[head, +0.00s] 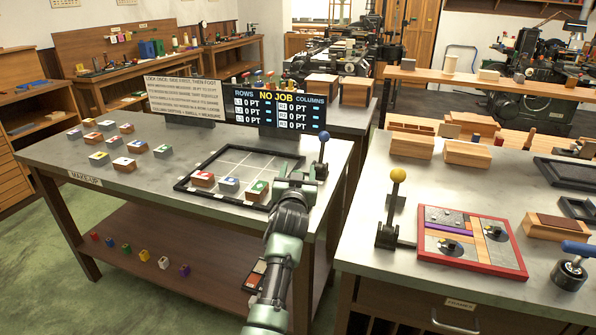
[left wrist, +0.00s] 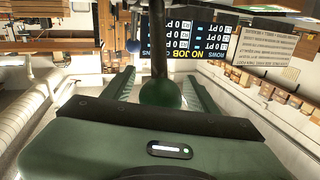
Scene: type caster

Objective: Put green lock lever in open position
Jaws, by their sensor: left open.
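In the left wrist view, which is upside down, a green ball knob (left wrist: 160,93) on a dark rod sits between the fingers of my left gripper (left wrist: 160,80). The fingers are open, with visible space on both sides of the knob; contact cannot be told. In the head view my left gripper (head: 298,178) is by the right end of the make-up table, and I cannot make out the green knob there. A blue-ball lever (head: 322,138) stands just beyond the gripper; its ball also shows in the left wrist view (left wrist: 133,46). My right gripper is not in view.
A scoreboard (head: 279,111) and an instruction sign (head: 186,97) stand behind. A yellow-ball lever (head: 397,175) and a red-framed tray (head: 476,275) are on the right-hand table.

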